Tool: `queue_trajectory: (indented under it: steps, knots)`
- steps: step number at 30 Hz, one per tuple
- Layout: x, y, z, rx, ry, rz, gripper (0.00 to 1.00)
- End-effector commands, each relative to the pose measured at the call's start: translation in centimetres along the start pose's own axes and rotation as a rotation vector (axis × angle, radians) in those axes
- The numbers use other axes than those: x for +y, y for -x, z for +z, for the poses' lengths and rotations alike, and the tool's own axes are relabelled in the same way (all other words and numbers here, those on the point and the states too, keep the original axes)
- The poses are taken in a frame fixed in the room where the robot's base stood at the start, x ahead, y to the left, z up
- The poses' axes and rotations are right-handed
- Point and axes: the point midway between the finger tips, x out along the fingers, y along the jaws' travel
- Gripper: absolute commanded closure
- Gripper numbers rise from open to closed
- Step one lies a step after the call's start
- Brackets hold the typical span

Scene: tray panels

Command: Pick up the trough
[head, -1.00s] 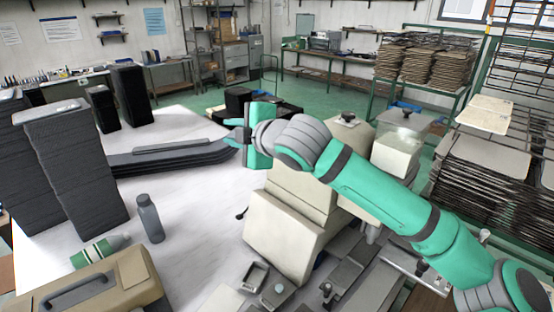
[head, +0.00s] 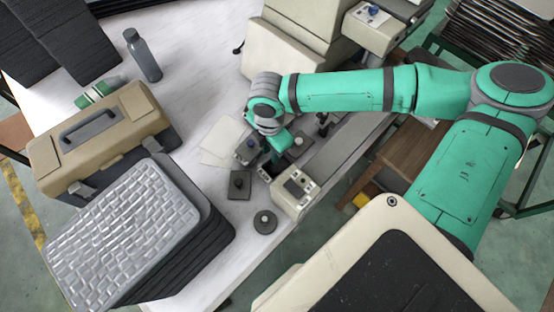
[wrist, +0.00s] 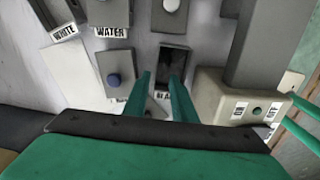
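The trough (wrist: 173,56) is a small dark grey rectangular open container, seen in the wrist view just beyond my fingertips, beside a label partly reading "BLA". My gripper (wrist: 160,77) is open, its two green fingers apart and pointing down at the trough. The right finger overlaps the trough in the picture; the left one appears just left of it. I cannot tell whether they touch it. In the head view my gripper (head: 274,160) is low over the bench among the small trays, and it mostly hides the trough.
A grey block with a blue knob (wrist: 114,80) lies left of the trough. A beige control box (wrist: 228,98) stands close on the right.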

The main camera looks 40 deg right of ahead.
Motion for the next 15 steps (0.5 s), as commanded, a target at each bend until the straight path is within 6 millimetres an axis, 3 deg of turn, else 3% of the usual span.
queue_trajectory:
  steps: [8,15]
  knots:
    - [0.3,-2.0,0.0,0.001,0.003,0.001,0.76]
    - [0.7,-5.2,0.2,0.001,0.001,0.001,0.76]
